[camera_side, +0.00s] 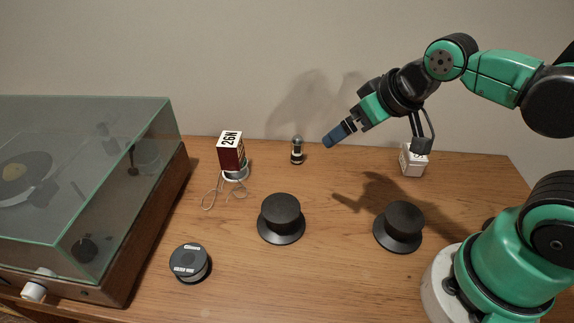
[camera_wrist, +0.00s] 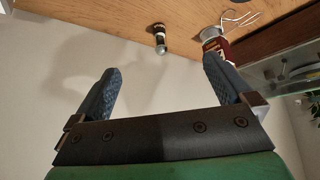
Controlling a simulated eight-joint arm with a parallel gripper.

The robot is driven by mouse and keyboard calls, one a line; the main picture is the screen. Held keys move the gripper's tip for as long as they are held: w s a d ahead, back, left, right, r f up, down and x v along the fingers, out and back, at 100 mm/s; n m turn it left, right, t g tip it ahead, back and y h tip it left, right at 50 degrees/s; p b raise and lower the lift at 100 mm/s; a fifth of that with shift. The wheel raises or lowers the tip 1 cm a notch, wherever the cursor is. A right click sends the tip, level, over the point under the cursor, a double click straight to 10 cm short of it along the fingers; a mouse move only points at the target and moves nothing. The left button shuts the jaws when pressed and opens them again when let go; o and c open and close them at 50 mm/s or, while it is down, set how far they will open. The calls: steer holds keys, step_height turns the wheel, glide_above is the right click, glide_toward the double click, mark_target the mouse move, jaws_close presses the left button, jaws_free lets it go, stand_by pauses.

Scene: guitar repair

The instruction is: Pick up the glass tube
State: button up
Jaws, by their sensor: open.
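The glass tube (camera_side: 297,150) is small, with a grey rounded top and a dark base with a light band. It stands upright near the back of the wooden table. It also shows near the top middle of the wrist view (camera_wrist: 160,38). My gripper (camera_side: 329,143) is in the air to the right of the tube in the side view, apart from it. In the wrist view my gripper (camera_wrist: 162,68) has its two blue fingers spread apart with nothing between them.
A red and white box (camera_side: 231,152) and a ring with loose wire (camera_side: 234,176) are left of the tube. Two black knob-shaped pieces (camera_side: 281,217) (camera_side: 399,226), a round tin (camera_side: 189,262), a white block (camera_side: 413,160) and a turntable (camera_side: 80,190) surround the table's clear middle.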

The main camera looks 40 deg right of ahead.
stand_by(0.3)
steer(key=c, duration=0.4)
steer(key=shift+c, duration=0.2)
steer(key=n+g, duration=0.1)
steer(key=g, duration=0.1)
glide_toward(295, 148)
steer(key=shift+n+g+y, duration=0.3)
steer(key=shift+n+g, duration=0.3)
steer(key=shift+g, duration=0.2)
steer(key=w+f, duration=0.1)
steer(key=f, duration=0.1)
steer(key=w+d+f, duration=0.1)
steer(key=w+f, duration=0.1)
steer(key=shift+w+d+f, duration=0.15)
steer(key=shift+w+f, duration=0.05)
steer(key=shift+w, duration=0.15)
steer(key=shift+x, duration=3.1)
